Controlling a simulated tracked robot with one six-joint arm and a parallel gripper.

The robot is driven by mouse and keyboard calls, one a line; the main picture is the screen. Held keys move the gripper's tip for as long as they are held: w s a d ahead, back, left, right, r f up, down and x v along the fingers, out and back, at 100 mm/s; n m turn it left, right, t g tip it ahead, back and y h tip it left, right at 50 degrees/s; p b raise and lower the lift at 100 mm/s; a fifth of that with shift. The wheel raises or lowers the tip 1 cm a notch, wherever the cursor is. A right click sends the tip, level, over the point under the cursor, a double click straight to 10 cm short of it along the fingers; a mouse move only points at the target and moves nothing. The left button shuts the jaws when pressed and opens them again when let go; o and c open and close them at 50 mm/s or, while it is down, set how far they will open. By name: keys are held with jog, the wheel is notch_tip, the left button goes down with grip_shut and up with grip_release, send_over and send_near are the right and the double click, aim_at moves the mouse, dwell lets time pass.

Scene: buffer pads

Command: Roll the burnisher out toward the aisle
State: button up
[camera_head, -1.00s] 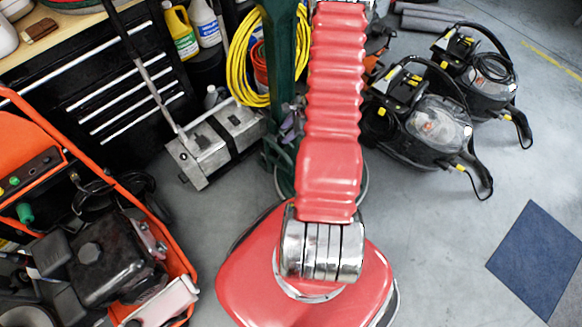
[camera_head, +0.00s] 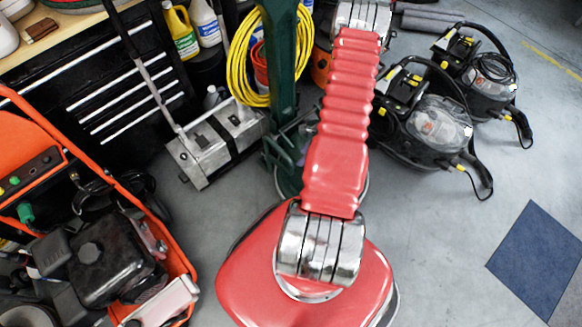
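A dark green upright machine with a tall post (camera_head: 284,90) stands behind my red arm, a coiled yellow cord (camera_head: 241,60) hanging on it. It looks like the burnisher, though no label confirms this. Its lower part is partly covered by my arm and body. An orange-framed wheeled machine with a black engine (camera_head: 104,262) stands at the left; I cannot rule it out as the burnisher. My red ribbed arm rises from my body to a chrome joint at the top edge. My gripper is not visible, so its hold on anything cannot be seen.
A grey box-shaped floor machine (camera_head: 212,145) with a long handle stands left of the post, before a black drawer cabinet (camera_head: 120,95). Two black and grey machines (camera_head: 425,118) (camera_head: 488,82) stand at the right. Beyond a blue floor mat (camera_head: 540,260) a yellow line (camera_head: 552,58) crosses open grey floor.

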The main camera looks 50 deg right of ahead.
aim_at(291, 167)
jog(key=shift+x, duration=6.8)
grip_shut()
